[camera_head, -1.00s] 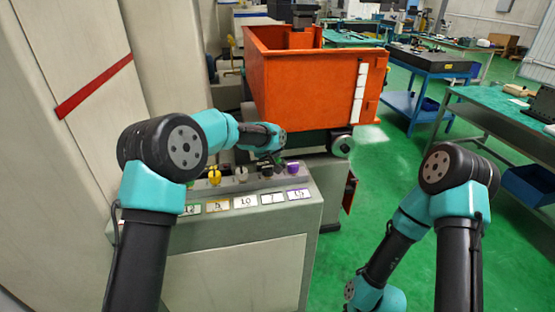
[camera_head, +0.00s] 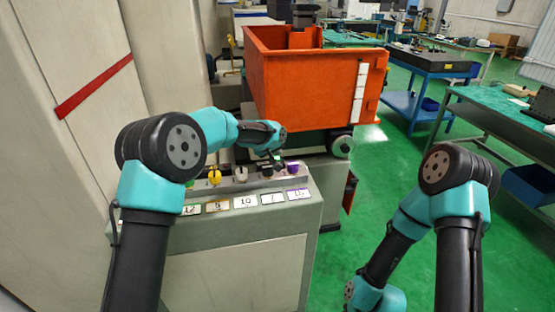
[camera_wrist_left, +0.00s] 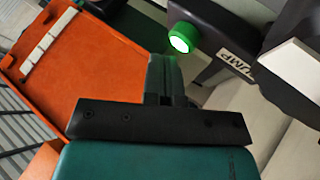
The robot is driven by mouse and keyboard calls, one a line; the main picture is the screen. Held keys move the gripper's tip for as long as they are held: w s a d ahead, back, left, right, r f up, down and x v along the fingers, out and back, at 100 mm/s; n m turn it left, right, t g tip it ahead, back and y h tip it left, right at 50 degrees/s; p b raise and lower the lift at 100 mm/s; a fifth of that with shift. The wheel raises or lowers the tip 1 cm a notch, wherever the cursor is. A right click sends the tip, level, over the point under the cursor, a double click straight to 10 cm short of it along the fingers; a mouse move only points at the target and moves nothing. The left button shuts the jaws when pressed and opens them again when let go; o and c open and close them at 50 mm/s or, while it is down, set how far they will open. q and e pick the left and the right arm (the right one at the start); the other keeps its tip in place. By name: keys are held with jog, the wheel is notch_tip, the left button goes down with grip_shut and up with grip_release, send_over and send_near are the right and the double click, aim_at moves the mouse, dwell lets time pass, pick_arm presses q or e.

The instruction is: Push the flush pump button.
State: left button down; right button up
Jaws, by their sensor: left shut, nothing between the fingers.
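The flush pump button shows in the left wrist view as a round green button (camera_wrist_left: 182,38) with a brightly lit face, on a dark housing (camera_wrist_left: 218,38) with a white label ending in "UMP". My left gripper (camera_wrist_left: 163,62) is shut and empty. In that view its fingertips are just below and left of the button; I cannot tell the distance between them. In the head view my left gripper (camera_head: 278,160) is over the right part of the control panel (camera_head: 170,232). I cannot make out the pump button there. My right gripper is out of view.
Under the left forearm the panel carries a row of coloured knobs, including a yellow one (camera_head: 214,176) and a purple one (camera_head: 293,168), with number labels below. An orange tank (camera_head: 310,85) stands just behind. Green floor (camera_head: 345,240) lies open to the right.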

aim_at(276, 158)
pick_arm(q)
jog(key=shift+r, duration=0.1)
jog(key=shift+r, duration=2.9)
